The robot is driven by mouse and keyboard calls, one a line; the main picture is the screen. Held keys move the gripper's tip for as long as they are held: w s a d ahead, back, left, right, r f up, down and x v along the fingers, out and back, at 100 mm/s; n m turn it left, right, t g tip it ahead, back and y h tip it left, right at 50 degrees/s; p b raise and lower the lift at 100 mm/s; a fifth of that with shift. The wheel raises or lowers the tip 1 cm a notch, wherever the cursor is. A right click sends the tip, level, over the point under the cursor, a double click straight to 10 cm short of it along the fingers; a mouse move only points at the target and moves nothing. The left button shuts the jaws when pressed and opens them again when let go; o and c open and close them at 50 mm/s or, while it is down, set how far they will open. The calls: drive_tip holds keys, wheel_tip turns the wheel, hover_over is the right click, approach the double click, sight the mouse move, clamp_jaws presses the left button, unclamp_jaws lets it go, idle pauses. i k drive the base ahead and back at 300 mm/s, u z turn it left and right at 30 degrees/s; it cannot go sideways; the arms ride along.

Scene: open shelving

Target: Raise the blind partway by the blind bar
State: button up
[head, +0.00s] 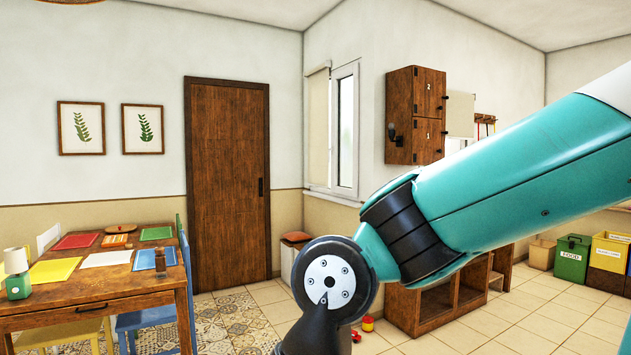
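A pale cream blind (318,130) hangs in front of the left part of the window, from near the window's top down to about the sill. Its bar is too small to make out clearly at the lower edge. To its right is a white window frame (355,130) with a narrow pane, seen at a steep angle. My teal arm crosses from the right edge to the bottom middle, in front of the wall below the window. My gripper is out of view, below the bottom edge of the picture.
A wooden table (95,288) with coloured mats stands at the left, with a blue chair (150,322) beside it. A brown door (228,180) is shut. A wooden wall cabinet (416,115) hangs right of the window. A low wooden shelf unit (438,300) stands partly behind my arm. Small toys (367,323) lie on the floor.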

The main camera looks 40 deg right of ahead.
sight(317, 175)
drive_tip(key=z, duration=0.6)
drive_tip(key=i, duration=8.45)
drive_tip(key=z, duration=1.05)
